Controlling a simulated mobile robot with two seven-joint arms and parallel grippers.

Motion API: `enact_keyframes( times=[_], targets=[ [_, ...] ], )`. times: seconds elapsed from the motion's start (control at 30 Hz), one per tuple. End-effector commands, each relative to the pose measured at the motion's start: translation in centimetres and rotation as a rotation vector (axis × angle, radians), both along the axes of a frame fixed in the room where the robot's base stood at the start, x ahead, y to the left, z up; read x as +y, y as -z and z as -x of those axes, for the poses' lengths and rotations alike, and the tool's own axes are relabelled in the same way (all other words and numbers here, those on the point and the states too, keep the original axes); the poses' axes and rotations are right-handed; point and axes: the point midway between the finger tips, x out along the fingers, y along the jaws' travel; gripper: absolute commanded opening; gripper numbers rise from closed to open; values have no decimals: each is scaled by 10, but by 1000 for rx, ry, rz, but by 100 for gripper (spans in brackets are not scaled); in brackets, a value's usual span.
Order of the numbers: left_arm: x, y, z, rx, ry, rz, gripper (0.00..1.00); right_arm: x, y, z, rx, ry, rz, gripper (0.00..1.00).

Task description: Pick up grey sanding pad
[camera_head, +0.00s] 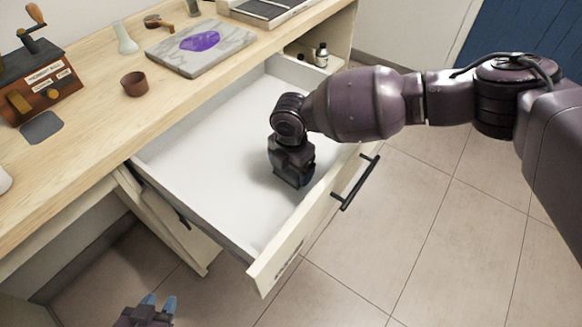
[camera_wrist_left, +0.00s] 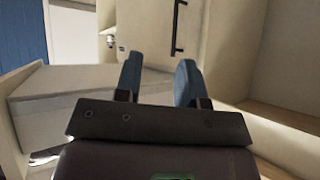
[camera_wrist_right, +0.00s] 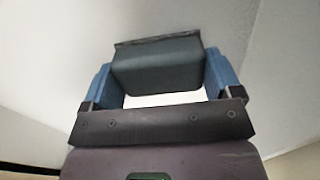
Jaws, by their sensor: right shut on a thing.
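The grey sanding pad (camera_wrist_right: 158,68), a dark grey block, sits between the two blue fingers in the right wrist view. My right gripper (camera_head: 292,172) is shut on its sides. In the head view this gripper points down inside the open white drawer (camera_head: 215,140), near its front panel; the pad is hidden there by the gripper. I cannot tell whether the pad touches the drawer floor. My left gripper (camera_head: 158,303) is empty and open, low in front of the desk; its parted blue fingers also show in the left wrist view (camera_wrist_left: 158,80).
The wooden desktop (camera_head: 100,165) holds a grinder-like box (camera_head: 38,80), a brown cup (camera_head: 134,84) and a marble slab (camera_head: 190,60) with a purple patch. The drawer front has a black handle (camera_head: 356,183).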

Motion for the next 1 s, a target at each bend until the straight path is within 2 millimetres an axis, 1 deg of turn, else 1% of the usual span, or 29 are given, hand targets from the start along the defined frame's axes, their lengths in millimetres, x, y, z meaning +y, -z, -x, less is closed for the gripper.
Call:
enact_keyframes(
  times=[0.17,0.27,0.5,0.7,0.8,0.9,1.0],
  targets=[
    [-1,-7,-3,-14,-4,5,36,0,-23,-1,-6,1,-1,61],
    [-3,-13,-6,-24,-6,8,36,0,-45,-2,-9,0,-3,61],
    [-5,-21,-6,-32,-13,14,36,0,-108,-1,-10,1,-3,61],
    [-4,-27,-3,-33,-15,14,36,0,-154,-1,-8,-1,-1,61],
    [-4,-30,-4,-39,-15,14,36,0,-172,0,-6,-1,-2,61],
    [-3,-30,-4,-40,-14,12,36,0,-185,0,-4,-1,-2,61],
    [-2,-29,-3,-37,-13,11,36,0,-193,0,-3,-1,0,61]
  ],
)
